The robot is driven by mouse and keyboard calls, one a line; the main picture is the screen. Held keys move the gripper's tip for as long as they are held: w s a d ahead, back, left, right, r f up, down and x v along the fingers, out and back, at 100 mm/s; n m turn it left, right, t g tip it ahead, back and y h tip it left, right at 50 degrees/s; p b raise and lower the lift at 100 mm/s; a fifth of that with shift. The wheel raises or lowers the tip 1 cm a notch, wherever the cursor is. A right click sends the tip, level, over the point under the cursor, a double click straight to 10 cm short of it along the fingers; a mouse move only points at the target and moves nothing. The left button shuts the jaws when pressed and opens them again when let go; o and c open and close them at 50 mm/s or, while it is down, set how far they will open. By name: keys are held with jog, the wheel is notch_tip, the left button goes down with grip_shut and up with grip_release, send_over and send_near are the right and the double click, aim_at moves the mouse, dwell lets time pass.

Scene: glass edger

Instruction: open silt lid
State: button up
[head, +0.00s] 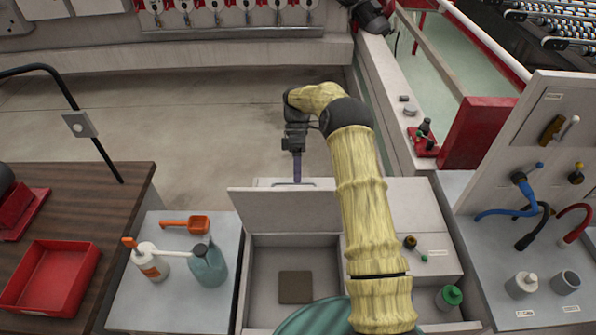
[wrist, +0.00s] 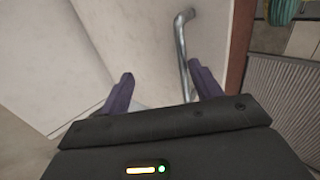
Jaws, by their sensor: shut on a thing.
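The silt lid (head: 285,212) is a pale panel standing raised and tilted over an open compartment (head: 256,262) in the head view. My gripper (head: 297,181) is at its far upper edge, pointing down, with my arm reaching over from the right. In the wrist view the lid's metal bar handle (wrist: 183,52) runs beside the right purple finger. My gripper (wrist: 161,84) is shut on the handle with its fingers apart; the exact contact is partly hidden. The pale lid face (wrist: 140,40) fills the middle of the wrist view.
A brown square (head: 295,287) lies on the compartment floor. Left, a grey stand (head: 185,305) holds an orange scoop (head: 186,225), a white bottle (head: 150,264) and a teal bottle (head: 207,265). A hose panel (head: 545,150) stands right. Floor behind the lid is clear.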

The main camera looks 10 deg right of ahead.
jog(key=shift+w+f, duration=0.1)
jog(key=shift+f, duration=0.25)
jog(key=shift+c, duration=0.4)
jog(key=shift+w+d+r+b, duration=0.1)
jog(key=shift+w+r+b, duration=0.15)
jog(key=shift+w+b, duration=0.05)
jog(key=shift+c, duration=1.1)
jog(key=a+p+v, duration=0.1)
jog(key=p+v, duration=0.3)
jog(key=v, duration=0.3)
jog(key=shift+s+d+r, duration=0.3)
jog(key=shift+d+r, duration=0.05)
jog(key=shift+r, duration=0.05)
